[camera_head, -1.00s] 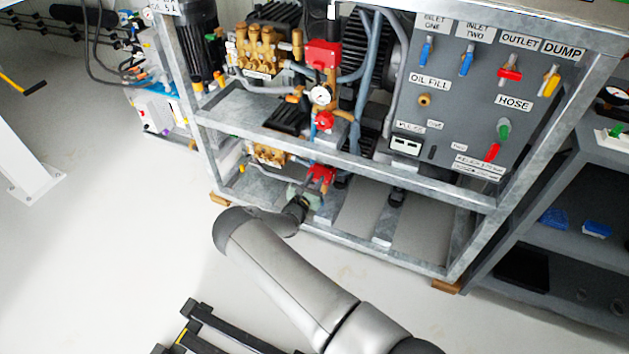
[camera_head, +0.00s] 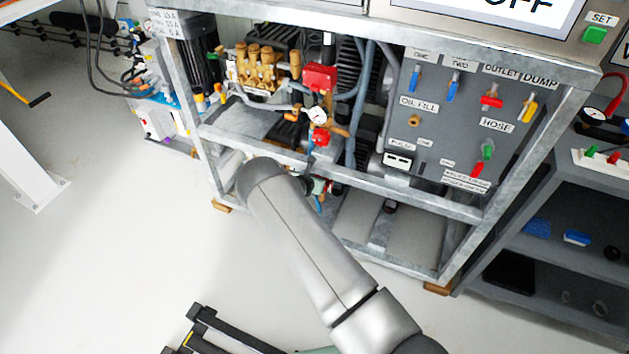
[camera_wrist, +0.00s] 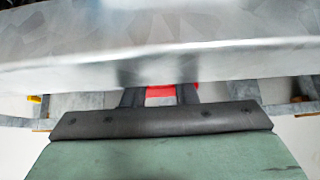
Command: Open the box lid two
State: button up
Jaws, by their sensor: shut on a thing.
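In the wrist view my gripper (camera_wrist: 159,90) reaches under a grey metal beam. Its two dark fingers stand on either side of a red part (camera_wrist: 160,91), and it is shut on this part. The beam hides the fingertips and most of the red part, so I cannot tell whether it is the lid of box two. An upper red box (camera_head: 320,77) sits on the pump assembly. No lid is clearly seen open.
The metal frame's middle rail (camera_head: 398,181) runs close above the gripper; the beam (camera_wrist: 160,50) fills the upper wrist view. A panel (camera_head: 455,125) with coloured valve handles stands to the right, and a dark shelf (camera_head: 530,210) beyond it.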

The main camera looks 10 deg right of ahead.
jog(key=shift+g, duration=0.3)
jog(key=o, duration=1)
jog(key=shift+w, duration=0.1)
jog(key=shift+r, duration=0.1)
jog(key=p+v, duration=0.1)
jog(key=v, duration=1.6)
jog(key=shift+s+d+r+p, duration=0.1)
jog(key=shift+s+r+p, duration=0.05)
jog(key=shift+s+p, duration=0.15)
